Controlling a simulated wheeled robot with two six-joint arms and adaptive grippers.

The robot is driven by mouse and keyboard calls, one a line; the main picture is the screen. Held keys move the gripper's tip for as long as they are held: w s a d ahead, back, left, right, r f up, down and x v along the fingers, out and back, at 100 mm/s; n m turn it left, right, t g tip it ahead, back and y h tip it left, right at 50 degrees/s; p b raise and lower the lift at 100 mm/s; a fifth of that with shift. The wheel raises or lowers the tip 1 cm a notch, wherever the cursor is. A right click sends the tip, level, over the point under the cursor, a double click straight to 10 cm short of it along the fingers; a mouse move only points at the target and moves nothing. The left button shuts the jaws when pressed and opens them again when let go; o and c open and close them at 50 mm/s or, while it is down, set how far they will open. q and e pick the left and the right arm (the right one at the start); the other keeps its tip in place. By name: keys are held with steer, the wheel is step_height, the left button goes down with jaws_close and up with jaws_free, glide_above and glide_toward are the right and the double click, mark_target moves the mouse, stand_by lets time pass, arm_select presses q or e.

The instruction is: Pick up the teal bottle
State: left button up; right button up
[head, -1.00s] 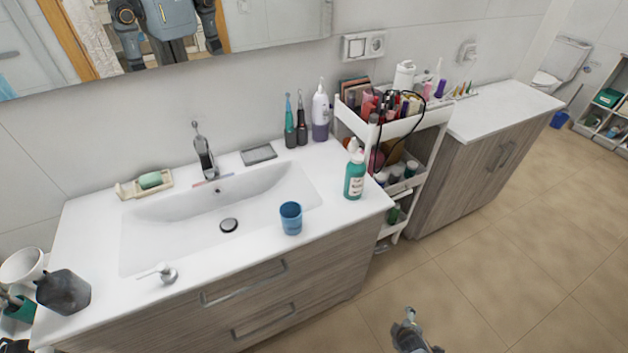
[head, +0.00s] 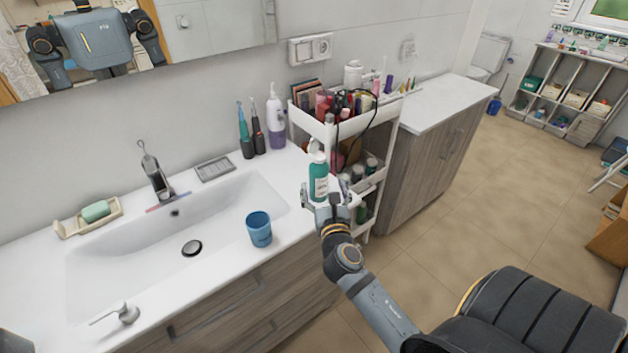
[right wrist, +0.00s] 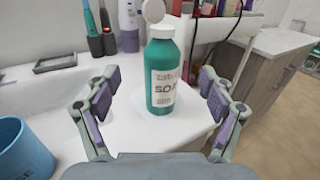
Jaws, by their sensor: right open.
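The teal bottle (head: 318,180) with a white pump top and a label stands upright near the right end of the white washbasin counter. In the right wrist view the bottle (right wrist: 163,75) stands straight ahead. My right gripper (head: 322,200) is at the counter's right corner, just in front of the bottle. In the right wrist view its two fingers (right wrist: 160,105) are spread wide, one on each side of the bottle, with gaps between them and it. It holds nothing. My left gripper is not seen directly at the counter.
A blue cup (head: 259,229) stands left of the bottle by the basin (head: 110,245). Two toothbrushes and a purple-white bottle (head: 276,120) stand behind. A white cart (head: 380,142) full of cosmetics stands close on the right. The floor (head: 440,240) to the right is clear.

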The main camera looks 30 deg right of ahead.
mark_target(320, 160)
steer(key=x, duration=0.3)
steer(key=p+x, duration=0.1)
steer(key=x, duration=0.6)
steer(key=shift+s+d+f, duration=0.1)
steer(key=shift+d+f, duration=0.05)
steer(key=shift+f, duration=0.25)
steer(key=shift+s, duration=0.15)
steer(key=shift+c, duration=1.2)
steer(key=c, duration=1.2)
steer(key=shift+c, duration=0.5)
steer(key=shift+r+p, duration=0.3)
steer(key=shift+r, duration=0.3)
steer(key=r, duration=0.3)
steer(key=shift+s+a+p, duration=0.1)
steer(key=shift+a+p, duration=0.1)
steer(key=shift+p, duration=0.15)
steer(key=s+a+r, duration=0.7)
steer(key=s+r, duration=0.2)
steer(key=s, duration=0.2)
steer(key=shift+s+p, duration=0.35)
steer(key=shift+p, duration=0.1)
